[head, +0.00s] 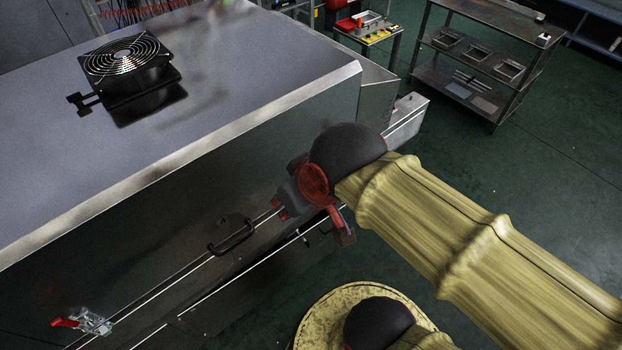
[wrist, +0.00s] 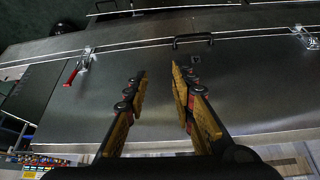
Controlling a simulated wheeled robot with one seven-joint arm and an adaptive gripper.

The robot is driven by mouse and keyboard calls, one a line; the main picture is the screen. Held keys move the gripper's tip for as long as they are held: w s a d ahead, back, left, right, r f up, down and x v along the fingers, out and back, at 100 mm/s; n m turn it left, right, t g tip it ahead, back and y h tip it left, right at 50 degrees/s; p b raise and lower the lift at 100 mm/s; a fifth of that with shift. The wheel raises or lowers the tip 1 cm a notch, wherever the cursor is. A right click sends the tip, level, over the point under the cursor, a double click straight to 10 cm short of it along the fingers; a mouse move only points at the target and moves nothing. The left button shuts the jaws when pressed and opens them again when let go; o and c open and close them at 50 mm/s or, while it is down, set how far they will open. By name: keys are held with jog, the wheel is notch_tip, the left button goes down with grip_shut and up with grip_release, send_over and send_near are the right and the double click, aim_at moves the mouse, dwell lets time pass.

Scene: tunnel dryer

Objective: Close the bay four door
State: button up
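The dryer's metal front wall (head: 140,240) runs diagonally below its top in the head view. A black bar handle (head: 232,236) sits on this front, by a bright seam; a black handle also shows in the wrist view (wrist: 193,38). My gripper (head: 318,208) is beside the front, right of the handle. In the wrist view my gripper (wrist: 163,72) has its fingers apart with nothing between them. The handle lies beyond the fingertips.
A red-handled toggle clamp (head: 90,322) is on the front at lower left. The wrist view shows clamps at left (wrist: 84,62) and right (wrist: 304,37). A fan (head: 127,62) sits on the dryer top. A metal shelf cart (head: 480,60) stands at back right; green floor lies between.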

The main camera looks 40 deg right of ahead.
jog(key=w+d+f+m+g+b, duration=0.1)
jog(key=w+d+f+m, duration=0.3)
jog(key=d+f, duration=0.5)
jog(key=w+d+f+m+g+b, duration=0.1)
jog(key=w+d+f+m, duration=0.4)
jog(key=f, duration=2.6)
jog(key=w+d+f+m+g+b, duration=0.1)
jog(key=w+d+f+m+b, duration=0.2)
jog(key=d+f, duration=1)
jog(key=shift+w+f+m, duration=1.2)
jog(key=shift+f+m, duration=1.5)
jog(key=shift+f, duration=0.8)
jog(key=shift+d, duration=0.1)
grip_shut()
